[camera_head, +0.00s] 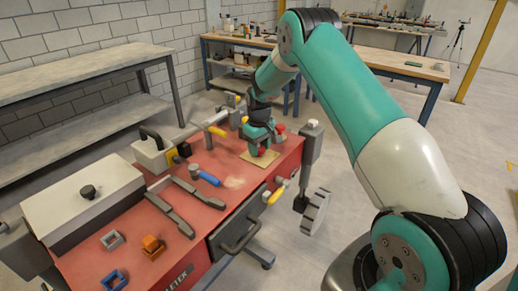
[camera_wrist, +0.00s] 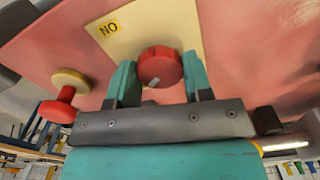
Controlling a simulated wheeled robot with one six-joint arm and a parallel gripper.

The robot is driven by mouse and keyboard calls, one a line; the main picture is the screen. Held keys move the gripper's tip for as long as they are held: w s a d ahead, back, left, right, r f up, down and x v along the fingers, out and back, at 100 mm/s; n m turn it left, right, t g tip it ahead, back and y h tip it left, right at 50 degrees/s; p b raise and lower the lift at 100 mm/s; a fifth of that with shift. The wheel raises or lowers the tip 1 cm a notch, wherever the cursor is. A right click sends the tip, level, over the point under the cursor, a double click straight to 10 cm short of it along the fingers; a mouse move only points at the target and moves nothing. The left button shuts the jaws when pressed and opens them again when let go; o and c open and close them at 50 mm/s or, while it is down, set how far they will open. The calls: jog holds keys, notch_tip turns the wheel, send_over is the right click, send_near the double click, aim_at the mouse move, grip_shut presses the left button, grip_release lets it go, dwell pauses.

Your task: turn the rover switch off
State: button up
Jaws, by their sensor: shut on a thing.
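The rover's switch is a round red knob (camera_wrist: 160,64) on a pale yellow plate (camera_wrist: 185,30). A small yellow label (camera_wrist: 108,28) on the plate reads "NO" in the wrist view, which may be "ON" upside down. A light mark on the knob lies on its lower edge, away from the label. My gripper (camera_wrist: 158,72) has one teal finger on each side of the knob and is shut on it. In the head view, my gripper (camera_head: 259,141) comes down over the knob (camera_head: 262,152) and plate (camera_head: 257,161), hiding part of both.
The red rover deck (camera_head: 225,165) also carries a blue-handled tool (camera_head: 209,178), dark grey bars (camera_head: 172,212), a white box (camera_head: 84,204) and small orange (camera_head: 153,243) and blue (camera_head: 113,281) parts. A red-and-cream knob (camera_wrist: 62,100) stands beside the plate. A wheel (camera_head: 316,212) lies off the right side.

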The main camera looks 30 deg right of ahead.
jog(key=shift+w+n, duration=0.1)
jog(key=shift+n, duration=1)
jog(key=shift+r, duration=0.1)
jog(key=o, duration=0.9)
notch_tip(320, 180, up, 17)
jog(key=shift+a+r+b, duration=0.1)
jog(key=shift+r+b, duration=0.1)
jog(key=shift+b, duration=1.05)
